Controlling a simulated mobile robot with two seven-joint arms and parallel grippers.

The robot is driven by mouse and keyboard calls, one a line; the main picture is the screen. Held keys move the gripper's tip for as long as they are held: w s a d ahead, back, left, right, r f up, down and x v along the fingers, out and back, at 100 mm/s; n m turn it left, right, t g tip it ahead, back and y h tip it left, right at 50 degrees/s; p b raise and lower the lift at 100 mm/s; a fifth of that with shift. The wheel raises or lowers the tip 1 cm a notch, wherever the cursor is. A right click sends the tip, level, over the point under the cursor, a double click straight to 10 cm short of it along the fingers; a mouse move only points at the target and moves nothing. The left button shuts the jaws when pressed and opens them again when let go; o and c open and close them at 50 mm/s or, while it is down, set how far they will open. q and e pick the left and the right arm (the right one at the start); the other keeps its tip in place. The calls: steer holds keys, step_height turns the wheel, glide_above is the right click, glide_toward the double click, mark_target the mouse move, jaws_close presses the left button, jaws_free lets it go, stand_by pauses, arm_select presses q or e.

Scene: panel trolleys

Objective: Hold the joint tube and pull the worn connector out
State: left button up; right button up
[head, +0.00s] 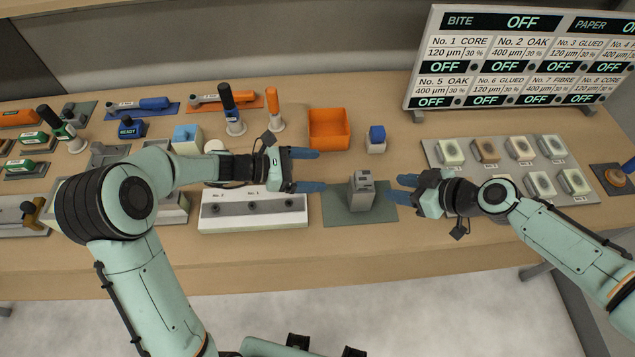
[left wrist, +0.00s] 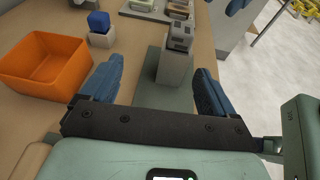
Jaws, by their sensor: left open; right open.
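A light grey upright block (head: 360,197) stands on a green mat (head: 341,212) at the middle of the bench. A darker grey slotted piece (head: 362,178) sits at its top. They look like the joint tube and the worn connector, but no label confirms this. In the left wrist view the slotted piece (left wrist: 180,37) and block (left wrist: 174,68) show ahead, between the finger directions. My left gripper (head: 320,170) is open and empty, left of the block and apart from it. My right gripper (head: 396,189) is open and empty, close to the block's right side.
A white rail (head: 253,222) marked No. 1 and No. 2 lies below my left gripper. An orange bin (head: 329,128) and a blue-topped block (head: 376,139) stand behind. A tray of pads (head: 508,165) lies right, under a display board (head: 520,58). Tools fill the left side.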

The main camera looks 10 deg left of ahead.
mark_target(366, 191)
arm_select(q)
steer(key=shift+m+g, duration=0.4)
steer(key=shift+g, duration=0.4)
steer(key=f+x, duration=0.1)
steer(key=x, duration=0.4)
steer(key=s+x, duration=0.1)
steer(key=x, duration=0.4)
steer(key=s+f+x, duration=0.1)
steer(key=x, duration=0.5)
steer(key=shift+s+a+f, duration=0.1)
steer(key=shift+a+f, duration=0.05)
steer(key=shift+f, duration=0.15)
steer(key=c, duration=1.3)
steer(key=o, duration=0.3)
steer(key=shift+c, duration=0.8)
